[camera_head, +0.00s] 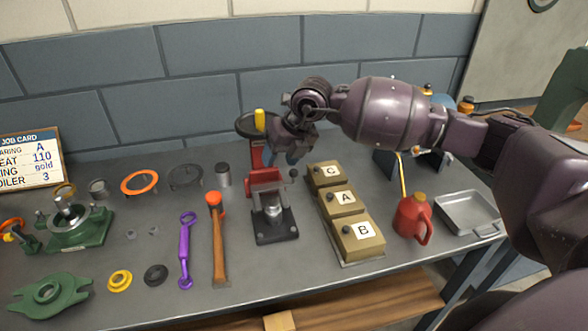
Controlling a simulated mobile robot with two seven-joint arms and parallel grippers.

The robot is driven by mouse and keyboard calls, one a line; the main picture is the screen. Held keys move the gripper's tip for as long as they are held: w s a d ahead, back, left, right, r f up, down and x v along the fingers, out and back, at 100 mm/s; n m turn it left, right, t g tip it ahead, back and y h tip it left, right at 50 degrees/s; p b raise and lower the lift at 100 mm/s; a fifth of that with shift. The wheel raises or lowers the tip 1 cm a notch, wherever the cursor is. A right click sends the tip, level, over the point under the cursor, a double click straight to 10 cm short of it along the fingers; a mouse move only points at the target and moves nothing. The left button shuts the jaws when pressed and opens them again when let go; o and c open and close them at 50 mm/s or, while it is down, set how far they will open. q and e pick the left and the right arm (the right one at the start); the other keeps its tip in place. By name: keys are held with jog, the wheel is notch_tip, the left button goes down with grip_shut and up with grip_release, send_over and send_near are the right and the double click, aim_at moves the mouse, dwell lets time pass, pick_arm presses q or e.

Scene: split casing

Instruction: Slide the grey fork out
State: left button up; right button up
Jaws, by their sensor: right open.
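I cannot clearly make out a grey fork; it may be too small or hidden. A red press (267,178) on a dark base (275,231) stands mid-table, with a grey metal cylinder (273,210) on the base. My right gripper (293,158) is open, pointing down just above and beside the press's upper right, and its arm hides part of the area behind. A green casing (78,234) with a metal top (68,213) stands at the left. The other green casing half (48,292) lies flat at front left. My left gripper is out of view.
Lettered boxes C (325,174), A (341,201) and B (358,238) stand right of the press. A red oil can (410,217) and a metal tray (466,212) are further right. A hammer (218,245) and purple wrench (184,250) lie left of the press.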

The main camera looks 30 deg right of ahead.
aim_at(294, 171)
jog(key=w+d+f+t+h, duration=0.1)
jog(key=w+d+f+h, duration=0.1)
jog(key=d+h, duration=0.3)
jog(key=shift+y, duration=0.7)
jog(key=x, duration=0.7)
jog(key=d+x, duration=0.1)
jog(key=x, duration=0.2)
jog(key=shift+f, duration=0.15)
jog(key=shift+c, duration=0.5)
grip_shut()
